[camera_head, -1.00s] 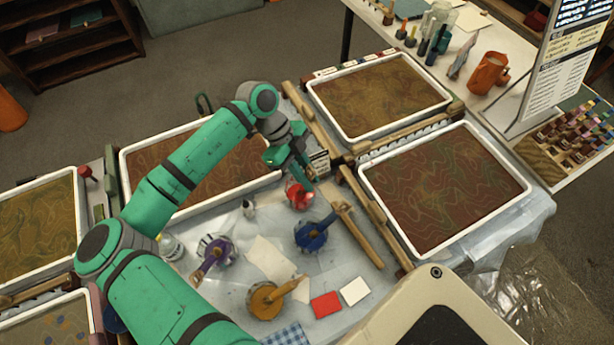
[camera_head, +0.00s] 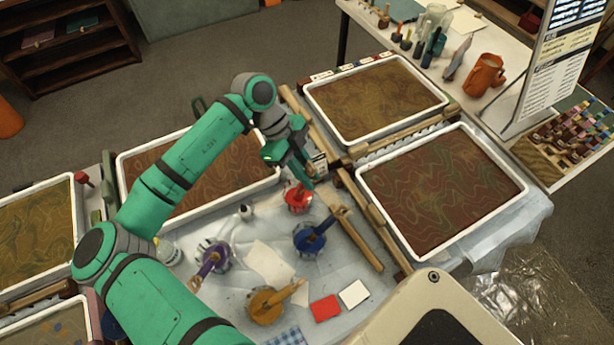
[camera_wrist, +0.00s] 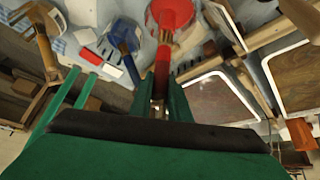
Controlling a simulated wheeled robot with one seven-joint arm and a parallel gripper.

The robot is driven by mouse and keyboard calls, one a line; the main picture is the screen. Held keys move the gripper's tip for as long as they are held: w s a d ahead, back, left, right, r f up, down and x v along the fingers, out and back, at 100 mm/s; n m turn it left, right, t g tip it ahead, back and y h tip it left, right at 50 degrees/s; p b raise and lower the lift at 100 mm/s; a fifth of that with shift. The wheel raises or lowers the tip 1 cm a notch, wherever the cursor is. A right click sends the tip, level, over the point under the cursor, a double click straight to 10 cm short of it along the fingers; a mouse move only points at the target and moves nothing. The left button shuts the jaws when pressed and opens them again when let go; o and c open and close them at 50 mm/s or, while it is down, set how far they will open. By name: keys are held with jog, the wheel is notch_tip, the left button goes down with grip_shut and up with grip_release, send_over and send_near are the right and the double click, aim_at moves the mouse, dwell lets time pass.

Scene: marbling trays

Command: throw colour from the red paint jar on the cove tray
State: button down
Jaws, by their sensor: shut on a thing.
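The red paint jar (camera_head: 298,201) stands on the sheeted table below my gripper (camera_head: 306,176). In the wrist view the red jar (camera_wrist: 172,14) is at the top centre. There my gripper (camera_wrist: 162,98) is shut on a red-handled brush (camera_wrist: 162,68), whose upper end points at the jar. I cannot tell whether its tip is inside the jar or just above it. Framed trays of patterned liquid lie around, among them a far-right tray (camera_head: 312,98), a near-right tray (camera_head: 365,178) and one behind my arm (camera_head: 124,165). I cannot tell which is the cove tray.
A wooden rail (camera_head: 360,238) lies between the red jar and the near-right tray. Red (camera_head: 325,308) and white (camera_head: 354,293) cards lie in front.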

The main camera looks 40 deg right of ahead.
aim_at(312, 165)
jog(key=shift+s+d+r, duration=0.1)
jog(key=shift+s+r, duration=0.05)
jog(key=shift+r, duration=0.7)
jog(key=shift+s+d+r, duration=0.1)
jog(key=shift+s+r, duration=0.05)
jog(key=shift+r, duration=0.75)
jog(key=shift+s+d+r, duration=0.1)
jog(key=shift+s+r, duration=0.05)
jog(key=shift+r, duration=0.7)
jog(key=shift+r, duration=2)
